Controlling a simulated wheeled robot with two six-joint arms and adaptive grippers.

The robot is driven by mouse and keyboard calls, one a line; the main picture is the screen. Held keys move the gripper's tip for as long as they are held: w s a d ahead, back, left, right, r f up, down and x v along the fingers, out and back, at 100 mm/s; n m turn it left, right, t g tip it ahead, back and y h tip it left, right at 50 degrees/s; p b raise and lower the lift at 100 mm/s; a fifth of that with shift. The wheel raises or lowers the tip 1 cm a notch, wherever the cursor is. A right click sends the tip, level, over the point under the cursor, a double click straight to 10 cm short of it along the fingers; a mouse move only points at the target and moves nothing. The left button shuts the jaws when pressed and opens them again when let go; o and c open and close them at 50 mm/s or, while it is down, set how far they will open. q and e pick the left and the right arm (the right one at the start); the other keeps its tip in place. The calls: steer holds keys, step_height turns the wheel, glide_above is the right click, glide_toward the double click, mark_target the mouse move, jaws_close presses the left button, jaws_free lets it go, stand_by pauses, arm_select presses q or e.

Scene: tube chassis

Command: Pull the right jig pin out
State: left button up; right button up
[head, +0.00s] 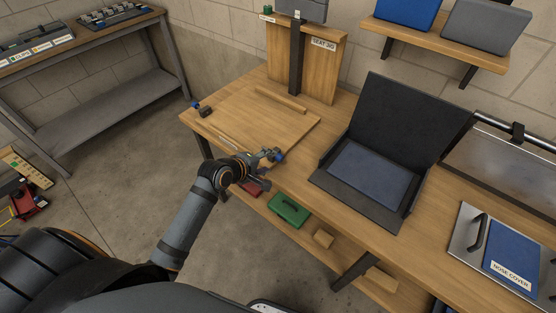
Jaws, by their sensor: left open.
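The seat jig has a wooden base board (238,105) lying on the bench and an upright wooden back panel (279,50) labelled SEAT JIG. A blue knob, which looks like the right jig pin (280,155), is at the board's near right corner. My left gripper (270,162) is right at this knob and open. The gripper partly hides the pin, and I cannot tell whether the fingers touch it. A similar blue-ended part with a black block (203,110) is at the board's left corner. My right gripper is not in view.
An open black case (392,130) with a blue pad stands right of the jig. A NOSE COVER panel (512,258) lies farther right. A green box (289,209) and wooden blocks are on the lower shelf. A wall shelf (440,40) holds blue and grey cases.

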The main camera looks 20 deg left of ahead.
mark_target(279, 159)
arm_select(q)
steer(key=x, duration=0.6)
steer(key=shift+w+d+f, duration=0.15)
jaws_close()
